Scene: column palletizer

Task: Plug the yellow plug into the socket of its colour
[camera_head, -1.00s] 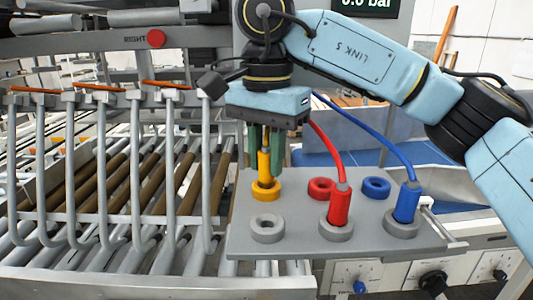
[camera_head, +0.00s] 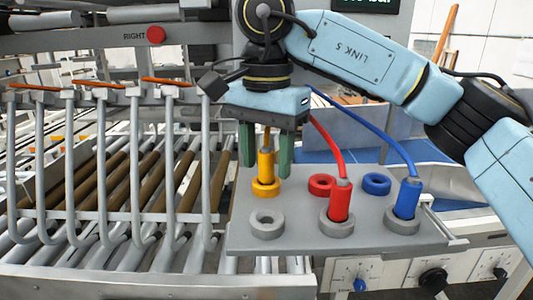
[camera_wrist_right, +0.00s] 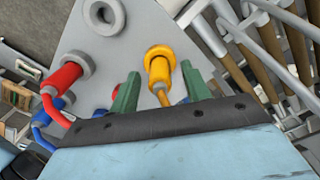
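The yellow plug (camera_head: 266,165) stands upright in the yellow socket ring (camera_head: 265,187) at the back left of the grey panel. It also shows in the right wrist view (camera_wrist_right: 160,72), with its end inside the yellow ring (camera_wrist_right: 160,52). My right gripper (camera_head: 267,168) is open, with its green fingers on either side of the plug and gaps to it. In the right wrist view the fingers (camera_wrist_right: 158,85) are spread around the plug and its cable. My left gripper is not in view.
The grey panel (camera_head: 295,243) also bears an empty grey ring (camera_head: 267,224), a red plug (camera_head: 340,200) and a blue plug (camera_head: 407,198) in grey rings, and empty red (camera_head: 322,185) and blue (camera_head: 376,184) rings. Metal roller rails (camera_head: 120,225) lie to the left.

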